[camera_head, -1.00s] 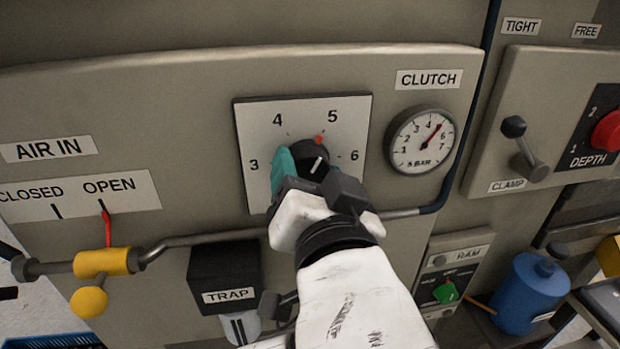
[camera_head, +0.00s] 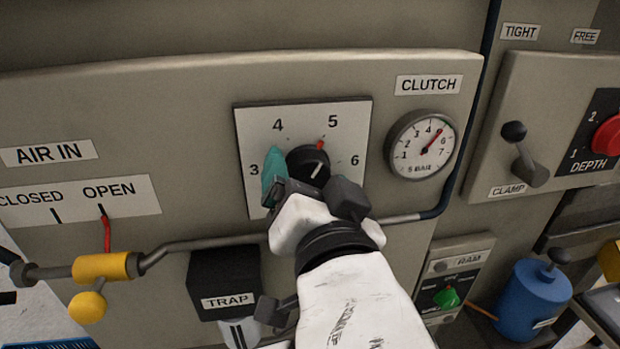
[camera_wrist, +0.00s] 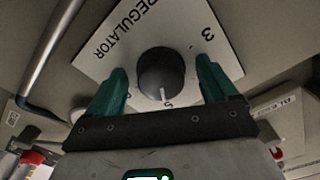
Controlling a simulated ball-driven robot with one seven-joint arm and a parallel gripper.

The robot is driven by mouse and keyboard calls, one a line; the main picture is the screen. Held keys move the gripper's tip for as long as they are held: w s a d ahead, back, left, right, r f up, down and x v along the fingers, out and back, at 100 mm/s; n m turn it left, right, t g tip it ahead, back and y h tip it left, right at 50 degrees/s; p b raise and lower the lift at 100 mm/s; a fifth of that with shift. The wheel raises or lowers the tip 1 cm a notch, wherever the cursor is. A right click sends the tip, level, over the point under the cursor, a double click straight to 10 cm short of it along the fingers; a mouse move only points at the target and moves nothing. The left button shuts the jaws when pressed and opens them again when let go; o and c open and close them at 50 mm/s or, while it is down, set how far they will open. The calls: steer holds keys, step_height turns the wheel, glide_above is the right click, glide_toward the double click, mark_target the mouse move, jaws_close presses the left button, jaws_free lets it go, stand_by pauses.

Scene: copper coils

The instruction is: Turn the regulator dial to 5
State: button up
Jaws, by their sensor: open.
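The regulator dial is a round black knob (camera_head: 305,160) on a white plate (camera_head: 250,125) numbered 3, 4, 5 and 6. A small red mark sits just below the 5. The knob's white line slants up and right, roughly toward the 5. In the wrist view, the knob (camera_wrist: 160,68) has its white line pointing down toward the partly hidden 5. My gripper (camera_head: 292,178) is open in front of the plate. Its teal fingers stand on either side of the knob in the wrist view (camera_wrist: 160,82), with gaps on both sides. One finger is mostly hidden in the head view.
The clutch gauge (camera_head: 421,146) is right of the plate, its needle up and right near 5. A pipe with a yellow valve (camera_head: 100,267) runs below. The black trap (camera_head: 224,282) is below left. A clamp lever (camera_head: 524,155) and red depth knob (camera_head: 608,136) are at right.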

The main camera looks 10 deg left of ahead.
steer(key=shift+s, duration=0.1)
steer(key=p+v, duration=0.2)
steer(key=v, duration=0.6)
steer(key=shift+r, duration=0.3)
steer(key=shift+s+d+p, duration=0.2)
steer(key=shift+p, duration=0.55)
steer(key=p+v, duration=0.2)
steer(key=p, duration=0.3)
steer(key=shift+a+f, duration=0.1)
steer(key=shift+f, duration=0.05)
steer(key=shift+s, duration=0.1)
steer(key=shift+f, duration=0.1)
